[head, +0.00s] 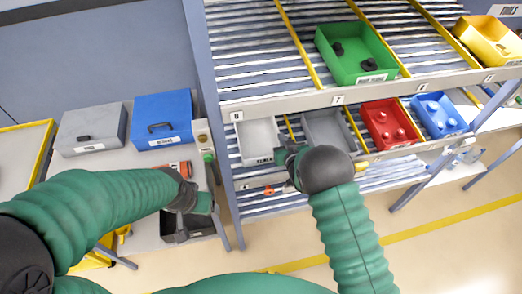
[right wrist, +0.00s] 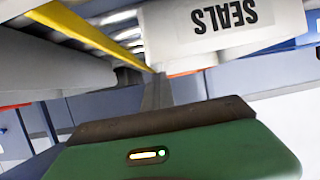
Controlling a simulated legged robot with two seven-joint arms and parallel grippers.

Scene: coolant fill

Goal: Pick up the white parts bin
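The white parts bin (head: 259,134) sits on the lower sloped rack, in the slot at its left end. In the right wrist view the white bin (right wrist: 185,32) appears upside down with a SEALS label. My right gripper (head: 284,157) is at the bin's front right corner. In the right wrist view a dark finger of the right gripper (right wrist: 157,92) reaches to the bin's edge; whether it grips the wall is unclear. My left gripper (head: 181,226) hangs over the low bench at left, away from the bin. Its fingers are partly hidden and show no clear opening.
A grey bin (head: 328,130), a red bin (head: 388,123) and a blue bin (head: 438,115) stand right of the white one. A green bin (head: 357,53) and a yellow bin (head: 488,39) are on the shelf above. Grey and blue cases (head: 162,119) stand on the left bench.

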